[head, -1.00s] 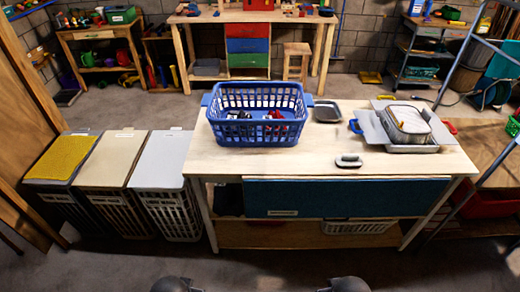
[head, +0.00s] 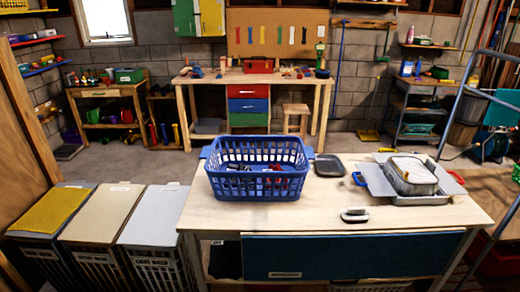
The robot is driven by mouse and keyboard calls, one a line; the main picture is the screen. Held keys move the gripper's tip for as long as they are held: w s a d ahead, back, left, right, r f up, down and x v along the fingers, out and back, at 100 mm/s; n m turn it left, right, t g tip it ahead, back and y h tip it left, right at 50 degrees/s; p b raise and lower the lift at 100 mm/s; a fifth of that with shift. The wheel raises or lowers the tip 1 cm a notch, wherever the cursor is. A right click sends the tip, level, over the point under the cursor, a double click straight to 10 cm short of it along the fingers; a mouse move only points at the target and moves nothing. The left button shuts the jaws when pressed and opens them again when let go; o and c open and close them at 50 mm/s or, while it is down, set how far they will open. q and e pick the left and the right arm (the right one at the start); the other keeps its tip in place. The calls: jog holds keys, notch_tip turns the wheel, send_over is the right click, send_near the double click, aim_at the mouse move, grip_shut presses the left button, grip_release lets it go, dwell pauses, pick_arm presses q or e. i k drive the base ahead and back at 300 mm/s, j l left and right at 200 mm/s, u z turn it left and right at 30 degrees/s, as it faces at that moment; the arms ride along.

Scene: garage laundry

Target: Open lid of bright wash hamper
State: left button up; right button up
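Three hampers stand side by side at the left of the head view, with their lids lying flat and shut. The left one has a yellow lid (head: 50,211), the middle one a cream lid (head: 102,216) and the right one a pale grey lid (head: 153,218). Neither of my grippers is in view.
A wooden table (head: 340,195) stands right of the hampers, its edge close to the grey-lidded one. It holds a blue basket (head: 257,182) with small items, a dark tray (head: 329,166) and a metal container (head: 410,176). Floor (head: 125,160) is open behind the hampers. A wooden panel (head: 25,130) stands left.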

aim_at(100, 220)
jog(key=u, duration=1.25)
jog(key=i+j+z, duration=0.1)
jog(key=z, duration=0.9)
jog(key=i+j+z, duration=0.25)
jog(key=j+z, duration=0.15)
jog(key=j, duration=0.4)
jog(key=i+j+z, duration=0.1)
jog(key=j+z, duration=0.35)
jog(key=j, duration=0.35)
jog(key=j+z, duration=0.4)
jog(key=j, duration=0.4)
